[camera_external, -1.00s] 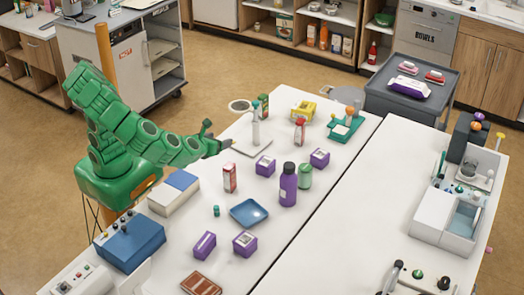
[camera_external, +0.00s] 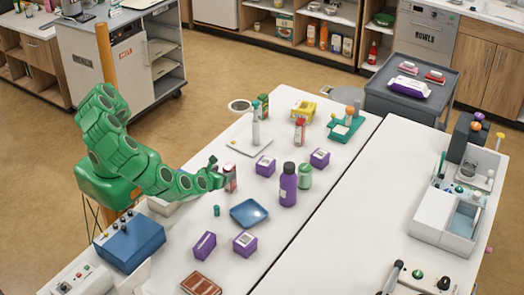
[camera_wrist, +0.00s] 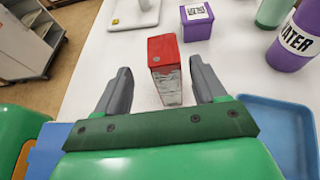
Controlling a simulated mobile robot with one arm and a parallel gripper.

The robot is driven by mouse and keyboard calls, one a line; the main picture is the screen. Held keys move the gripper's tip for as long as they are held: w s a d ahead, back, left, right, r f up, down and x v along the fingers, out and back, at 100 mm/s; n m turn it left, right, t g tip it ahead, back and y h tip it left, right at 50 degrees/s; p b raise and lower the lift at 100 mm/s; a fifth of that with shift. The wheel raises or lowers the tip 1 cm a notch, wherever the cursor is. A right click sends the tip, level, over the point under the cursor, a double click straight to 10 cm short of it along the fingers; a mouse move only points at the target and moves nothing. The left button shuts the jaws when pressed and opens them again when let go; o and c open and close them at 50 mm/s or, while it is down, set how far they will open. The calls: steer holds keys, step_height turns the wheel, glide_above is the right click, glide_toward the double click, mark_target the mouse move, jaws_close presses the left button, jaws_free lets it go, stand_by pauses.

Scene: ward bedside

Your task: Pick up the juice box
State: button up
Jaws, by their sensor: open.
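The juice box, a small upright red carton with a white lower part (camera_wrist: 165,72), stands on the white table. In the external view the carton (camera_external: 231,178) is partly hidden by my gripper (camera_external: 221,171). In the wrist view my gripper (camera_wrist: 161,66) is open, with one grey finger on each side of the carton. Gaps show between the fingers and the carton, and I see no grip on it.
A blue tray (camera_external: 249,212) lies close to the right, with a purple bottle (camera_external: 288,187) and green can (camera_external: 305,176) beyond. Purple boxes (camera_external: 265,166) stand around. A blue-topped control box (camera_external: 131,244) is at the table's left edge.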

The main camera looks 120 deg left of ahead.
steer(key=shift+w+f+x, duration=0.15)
steer(key=shift+w+x, duration=0.05)
steer(key=shift+x, duration=1.35)
steer(key=shift+w+f+x, duration=0.1)
steer(key=shift+w+x, duration=0.1)
steer(key=shift+x, duration=1.3)
steer(key=c, duration=1.2)
